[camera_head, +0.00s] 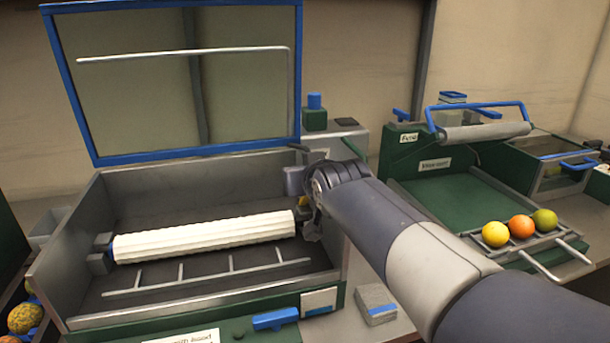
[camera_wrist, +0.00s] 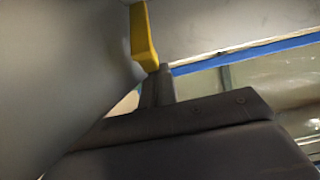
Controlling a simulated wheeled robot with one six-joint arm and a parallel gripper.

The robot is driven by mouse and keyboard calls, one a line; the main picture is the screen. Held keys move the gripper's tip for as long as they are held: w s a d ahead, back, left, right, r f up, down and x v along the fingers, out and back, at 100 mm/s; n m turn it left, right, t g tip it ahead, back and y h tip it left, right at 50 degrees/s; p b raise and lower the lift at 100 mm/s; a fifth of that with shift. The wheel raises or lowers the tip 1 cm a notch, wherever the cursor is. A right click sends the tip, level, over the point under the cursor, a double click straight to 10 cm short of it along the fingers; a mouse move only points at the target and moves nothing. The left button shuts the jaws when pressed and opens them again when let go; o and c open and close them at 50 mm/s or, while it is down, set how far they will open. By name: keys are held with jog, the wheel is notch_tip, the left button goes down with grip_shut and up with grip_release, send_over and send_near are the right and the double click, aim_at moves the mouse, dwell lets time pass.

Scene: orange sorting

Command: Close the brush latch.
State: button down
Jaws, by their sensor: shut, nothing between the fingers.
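The brush (camera_head: 205,237) is a white ribbed roller lying across the open grey machine box (camera_head: 60,262). A yellow piece, probably the brush latch, shows as a small patch (camera_head: 303,201) at the brush's right end, partly hidden by my wrist. In the wrist view this yellow latch (camera_wrist: 145,38) is a bar beside a grey wall, just beyond my fingertips. My gripper (camera_wrist: 157,84) is shut and empty, close to the latch's lower end; I cannot tell whether they touch. In the head view my gripper (camera_head: 312,230) is low at the box's right wall, mostly hidden by my wrist.
The blue-framed lid (camera_head: 180,155) stands open behind the box. A rack rail (camera_head: 205,276) lies in front of the brush. A blue handle (camera_head: 275,319) is on the front. At right, a green machine (camera_head: 460,200) holds several fruits (camera_head: 521,227) on its front rails.

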jog(key=shift+w+a+f, duration=0.1)
jog(key=shift+w+f, duration=0.15)
jog(key=shift+w, duration=0.1)
